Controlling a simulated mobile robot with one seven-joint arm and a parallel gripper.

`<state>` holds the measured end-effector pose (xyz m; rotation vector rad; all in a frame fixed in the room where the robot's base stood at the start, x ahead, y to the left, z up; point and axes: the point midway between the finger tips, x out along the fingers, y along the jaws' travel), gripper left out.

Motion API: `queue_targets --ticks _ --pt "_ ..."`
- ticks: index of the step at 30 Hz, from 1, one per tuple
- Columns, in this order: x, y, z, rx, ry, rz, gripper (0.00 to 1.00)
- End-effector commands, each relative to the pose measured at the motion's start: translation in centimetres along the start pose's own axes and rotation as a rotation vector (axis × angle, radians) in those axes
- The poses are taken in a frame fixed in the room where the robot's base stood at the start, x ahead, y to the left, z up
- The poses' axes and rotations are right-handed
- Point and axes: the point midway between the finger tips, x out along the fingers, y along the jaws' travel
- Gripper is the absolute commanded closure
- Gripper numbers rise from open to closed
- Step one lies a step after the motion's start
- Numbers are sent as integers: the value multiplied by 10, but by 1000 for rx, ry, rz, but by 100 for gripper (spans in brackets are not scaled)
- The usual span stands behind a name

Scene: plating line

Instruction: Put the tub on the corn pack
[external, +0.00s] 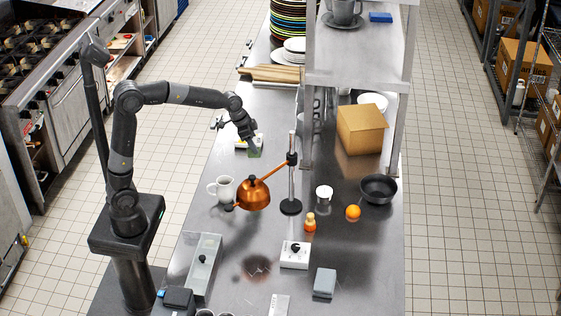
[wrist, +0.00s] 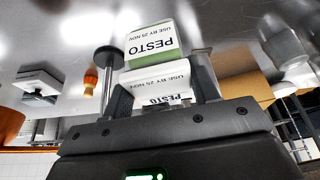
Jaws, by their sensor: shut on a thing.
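The tub (external: 254,153) is small and green. My gripper (external: 251,146) is shut on it, over the far left part of the steel table. In the wrist view the tub (wrist: 150,45) shows green sides and white labels reading PESTO, between the fingers of my gripper (wrist: 165,75). A small white and yellow pack (external: 241,144), which looks like the corn pack, lies just behind and left of the tub in the external view. My gripper partly covers it. I cannot tell whether tub and pack touch. I cannot make out the pack in the wrist view.
A copper kettle (external: 254,196) and a white mug (external: 223,188) stand nearer on the table (external: 215,295). A stand with a round black base (external: 290,206) rises right of the kettle. A cardboard box (external: 361,130) sits by the shelf posts.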

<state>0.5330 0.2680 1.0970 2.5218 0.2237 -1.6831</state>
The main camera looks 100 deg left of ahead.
Motion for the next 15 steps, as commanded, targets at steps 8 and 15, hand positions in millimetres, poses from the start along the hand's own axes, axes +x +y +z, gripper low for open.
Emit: queue_targets --ticks 8,15 --pt "-18 -110 2 -160 0 -69 73" --pt "-18 -147 9 -201 -1 -86 73"
